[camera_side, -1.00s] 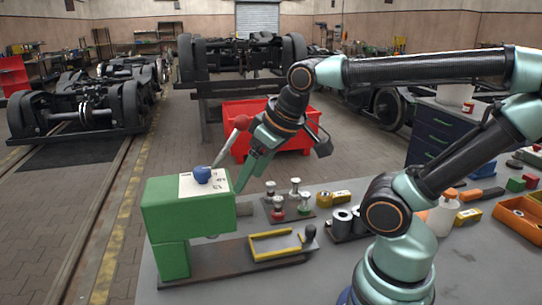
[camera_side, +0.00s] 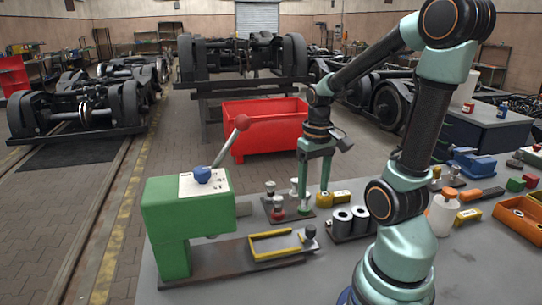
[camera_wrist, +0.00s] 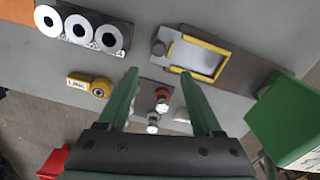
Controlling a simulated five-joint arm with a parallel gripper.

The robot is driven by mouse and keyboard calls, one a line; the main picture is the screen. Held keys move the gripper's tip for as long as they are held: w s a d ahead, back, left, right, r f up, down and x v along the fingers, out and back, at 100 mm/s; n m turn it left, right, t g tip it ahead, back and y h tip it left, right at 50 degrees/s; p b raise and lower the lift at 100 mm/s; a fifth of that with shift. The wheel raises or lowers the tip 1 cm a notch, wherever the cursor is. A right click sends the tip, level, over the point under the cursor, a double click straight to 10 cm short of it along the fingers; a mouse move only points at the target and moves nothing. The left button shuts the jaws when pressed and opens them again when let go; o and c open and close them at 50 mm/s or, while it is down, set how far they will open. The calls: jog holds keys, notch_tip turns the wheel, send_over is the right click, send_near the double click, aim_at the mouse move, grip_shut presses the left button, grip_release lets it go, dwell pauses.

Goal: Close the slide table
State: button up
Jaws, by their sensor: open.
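The slide table is a yellow frame (camera_side: 275,243) on a grey plate, extending out to the right of the green machine (camera_side: 165,215). A dark knob (camera_side: 310,232) stands at its right end. The wrist view shows the yellow frame (camera_wrist: 178,57), the knob (camera_wrist: 158,47) and the green machine (camera_wrist: 283,115) at right.
A red-ball lever (camera_side: 242,122) rises from the machine, which has a blue knob (camera_side: 203,174) on top. Grey cylinders (camera_side: 342,218) and a yellow block (camera_side: 330,198) stand close by my gripper. More tools lie at right. A red bin (camera_side: 265,120) is behind.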

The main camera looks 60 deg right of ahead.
aim_at(311, 227)
notch_tip(311, 227, down, 12)
jog(key=shift+d+f, duration=0.1)
dwell(0.5)
grip_shut()
jog(key=shift+s, duration=0.1)
dwell(1.4)
